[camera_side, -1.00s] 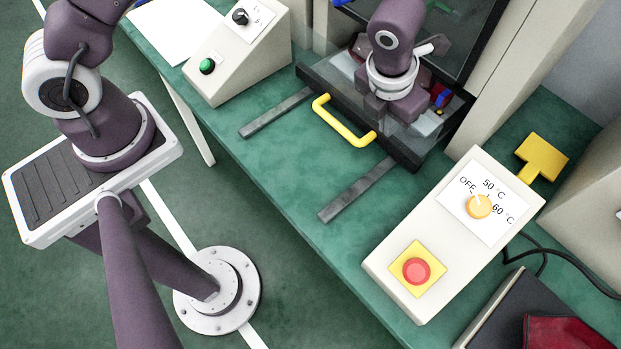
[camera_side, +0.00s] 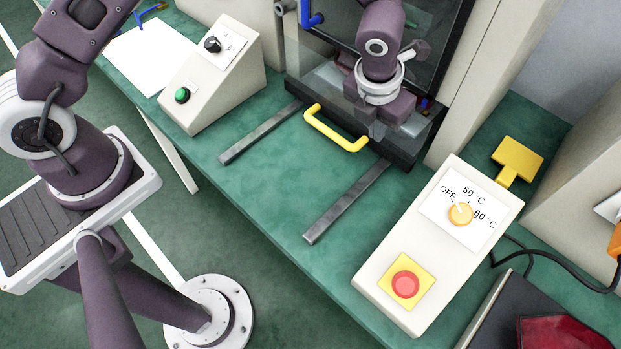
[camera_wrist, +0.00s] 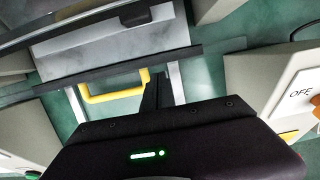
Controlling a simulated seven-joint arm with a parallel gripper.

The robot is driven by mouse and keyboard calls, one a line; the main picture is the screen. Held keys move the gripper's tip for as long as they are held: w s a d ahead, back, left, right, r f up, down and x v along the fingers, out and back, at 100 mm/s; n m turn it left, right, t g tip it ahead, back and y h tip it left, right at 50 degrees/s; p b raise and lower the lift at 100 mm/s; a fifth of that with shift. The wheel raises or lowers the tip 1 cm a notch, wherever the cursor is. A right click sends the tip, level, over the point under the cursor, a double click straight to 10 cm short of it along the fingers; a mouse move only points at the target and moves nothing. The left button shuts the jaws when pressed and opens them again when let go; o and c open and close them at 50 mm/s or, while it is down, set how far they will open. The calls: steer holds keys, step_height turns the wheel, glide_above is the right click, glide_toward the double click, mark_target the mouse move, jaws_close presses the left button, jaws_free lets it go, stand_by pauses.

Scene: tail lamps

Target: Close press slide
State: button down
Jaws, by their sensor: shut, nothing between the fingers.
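The press slide (camera_side: 404,152) is a dark-edged tray with a yellow handle (camera_side: 336,130) on its front. It sits mostly inside the press at the back, with its front edge and handle still showing. Two grey rails (camera_side: 345,203) run out in front of it across the green table. My gripper (camera_side: 376,130) is shut and empty, pointing down at the slide's front edge, just right of and behind the handle. I cannot tell whether the fingertips touch the slide. In the wrist view the handle (camera_wrist: 113,88) shows beyond the dark gripper body.
A control box with a black knob and green button (camera_side: 213,75) stands at left. A box with an orange dial and red button (camera_side: 438,245) stands at right, with a yellow paddle (camera_side: 516,160) behind it. The table between the rails is clear.

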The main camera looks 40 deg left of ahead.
steer(key=s+r, duration=0.6)
steer(key=r, duration=0.3)
steer(key=s+a+f+n+t+h, duration=0.1)
steer(key=a+n+t+h, duration=0.1)
steer(key=n, duration=0.8)
steer(key=s+a+f+n+t+h, duration=0.1)
steer(key=s+a+n+h, duration=0.15)
steer(key=n, duration=0.65)
steer(key=w+d+f, duration=0.1)
steer(key=w+f, duration=0.1)
steer(key=w, duration=0.1)
steer(key=w+d+f, duration=0.2)
steer(key=w+f, duration=0.1)
steer(key=w+d+f, duration=0.1)
steer(key=w+f, duration=0.2)
steer(key=shift+w+d, duration=0.2)
steer(key=shift+w, duration=0.2)
